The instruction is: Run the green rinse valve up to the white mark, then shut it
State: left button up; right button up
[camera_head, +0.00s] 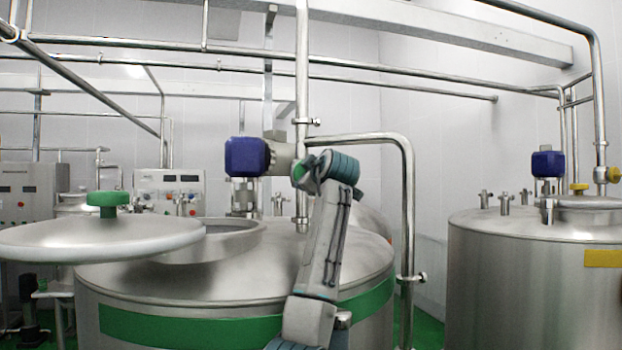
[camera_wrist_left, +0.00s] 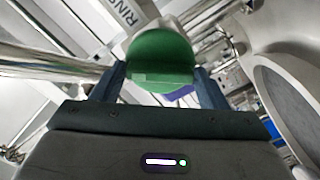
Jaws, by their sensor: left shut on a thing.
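The green rinse valve handle (camera_wrist_left: 160,55) is a round green piece between the two fingers of my left gripper (camera_wrist_left: 160,82) in the left wrist view. The fingers are shut on its sides. Grey lettering, partly cut off, shows on a pale part behind it. A small pale patch shows on the green face; I cannot tell whether it is the white mark. In the head view my left gripper (camera_head: 302,172) is at a grey fitting beside the vertical pipe, with a sliver of green at its tip; the wrist hides most of the handle. My right gripper is out of view.
A steel tank (camera_head: 330,262) with a green band stands below the arm. Its open lid (camera_head: 60,238) has a green knob (camera_head: 108,203). A blue box (camera_head: 245,157) adjoins the valve fitting. A bent steel pipe (camera_head: 407,220) runs just right of my arm. Another tank (camera_head: 530,285) stands right.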

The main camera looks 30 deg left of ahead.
pick_arm(q)
jog(key=shift+n, duration=0.6)
jog(key=o, duration=0.8)
jog(key=shift+o, duration=0.2)
jog(key=b+v, duration=0.6)
jog(key=v, duration=0.4)
jog(key=shift+s+d, duration=0.2)
jog(key=shift+s, duration=0.15)
